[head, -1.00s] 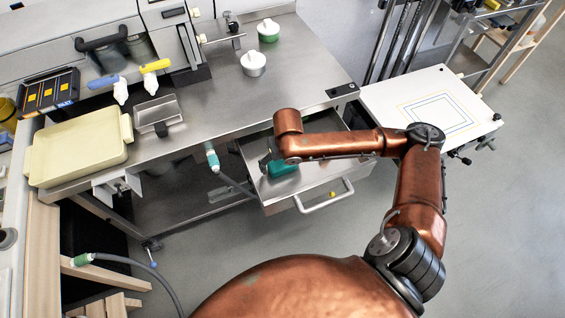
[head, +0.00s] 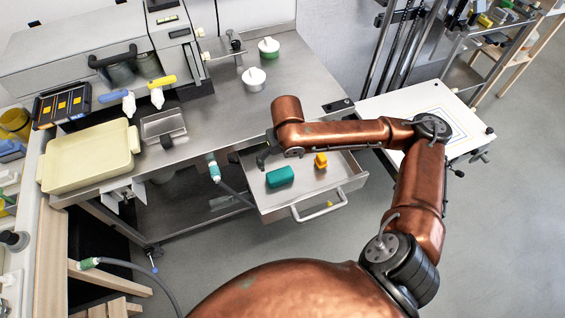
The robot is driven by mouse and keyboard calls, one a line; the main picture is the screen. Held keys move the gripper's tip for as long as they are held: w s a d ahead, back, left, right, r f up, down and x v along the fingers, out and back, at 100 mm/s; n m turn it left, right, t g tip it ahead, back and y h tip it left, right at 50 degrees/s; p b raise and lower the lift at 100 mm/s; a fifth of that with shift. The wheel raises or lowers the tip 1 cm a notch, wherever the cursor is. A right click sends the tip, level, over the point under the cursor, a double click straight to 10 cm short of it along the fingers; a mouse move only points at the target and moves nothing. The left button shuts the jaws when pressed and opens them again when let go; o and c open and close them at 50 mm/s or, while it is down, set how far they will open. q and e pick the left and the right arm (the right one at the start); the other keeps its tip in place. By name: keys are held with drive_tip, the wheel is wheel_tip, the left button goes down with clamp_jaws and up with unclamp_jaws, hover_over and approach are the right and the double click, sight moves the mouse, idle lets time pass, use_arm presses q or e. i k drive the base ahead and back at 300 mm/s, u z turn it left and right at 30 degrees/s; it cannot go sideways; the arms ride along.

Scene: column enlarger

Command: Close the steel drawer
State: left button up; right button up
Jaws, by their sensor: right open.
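The steel drawer (head: 352,184) is pulled out from under the steel bench, with its bar handle (head: 320,209) at the front. A teal block (head: 280,176) and a small orange-yellow object (head: 321,160) lie inside it. My right gripper (head: 264,160) is open, over the back left part of the drawer, left of my copper forearm. It appears empty and apart from the handle. The forearm hides the drawer's back edge. I cannot tell whether the gripper touches the drawer. My left gripper is not in view.
The bench top (head: 222,120) above holds a cream tray (head: 88,160), a small metal tray (head: 163,124) and lidded pots (head: 254,79). A white baseboard (head: 390,105) stands to the right. A hose (head: 235,188) hangs left of the drawer. The floor in front of the drawer is clear.

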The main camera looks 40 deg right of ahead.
sight(311, 186)
drive_tip(key=z, duration=1.45)
